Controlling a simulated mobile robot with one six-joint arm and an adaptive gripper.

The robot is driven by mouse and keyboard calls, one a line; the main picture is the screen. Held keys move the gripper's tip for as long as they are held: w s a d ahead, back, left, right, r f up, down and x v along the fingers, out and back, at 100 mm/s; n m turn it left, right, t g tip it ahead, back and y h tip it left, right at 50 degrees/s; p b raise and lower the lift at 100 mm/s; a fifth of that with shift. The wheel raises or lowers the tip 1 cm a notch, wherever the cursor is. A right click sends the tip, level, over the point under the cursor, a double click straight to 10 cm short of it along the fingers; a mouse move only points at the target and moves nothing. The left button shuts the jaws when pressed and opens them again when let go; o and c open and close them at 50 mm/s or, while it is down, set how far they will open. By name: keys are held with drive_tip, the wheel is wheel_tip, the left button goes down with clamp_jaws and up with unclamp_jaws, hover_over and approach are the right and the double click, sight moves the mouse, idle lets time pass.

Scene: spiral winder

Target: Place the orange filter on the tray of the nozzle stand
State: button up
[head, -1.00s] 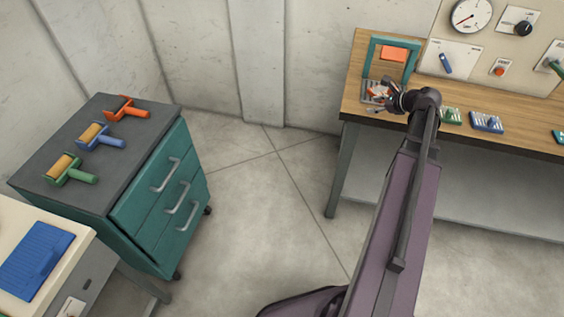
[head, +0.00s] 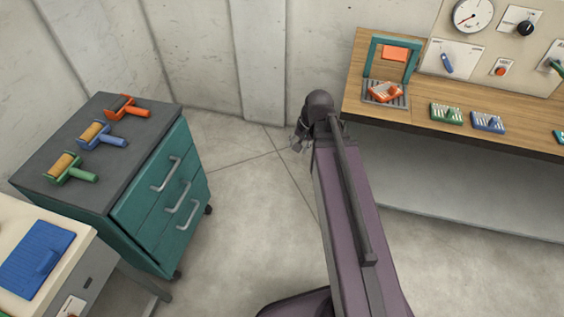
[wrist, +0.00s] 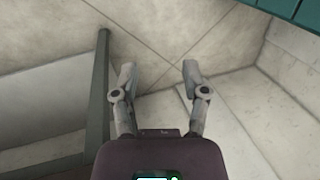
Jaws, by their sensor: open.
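The orange filter (head: 384,92) lies on the grey slatted tray (head: 401,102) of the nozzle stand, under its teal frame (head: 414,62). The stand has an orange plate at its top and sits at the left end of the wooden workbench. My gripper (head: 298,142) is away from the stand, to the left of the bench and over the floor. In the wrist view my gripper (wrist: 160,78) has its two fingers spread, with nothing between them but floor behind.
A green filter (head: 446,113) and a blue filter (head: 487,122) lie on the workbench (head: 530,140) to the right. A teal drawer cabinet (head: 140,215) with several roller tools stands at left. A blue item (head: 35,258) lies on the light table at lower left. Open floor lies between.

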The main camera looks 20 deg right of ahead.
drive_tip(key=s+a+n+g+h, duration=0.1)
drive_tip(key=s+a+n+h, duration=0.1)
drive_tip(key=s+a+n, duration=0.2)
drive_tip(key=shift+s+a+f+n+h, duration=0.3)
drive_tip(key=shift+s+a+n, duration=0.1)
drive_tip(key=shift+a+n, duration=1.05)
drive_tip(key=shift+d, duration=0.1)
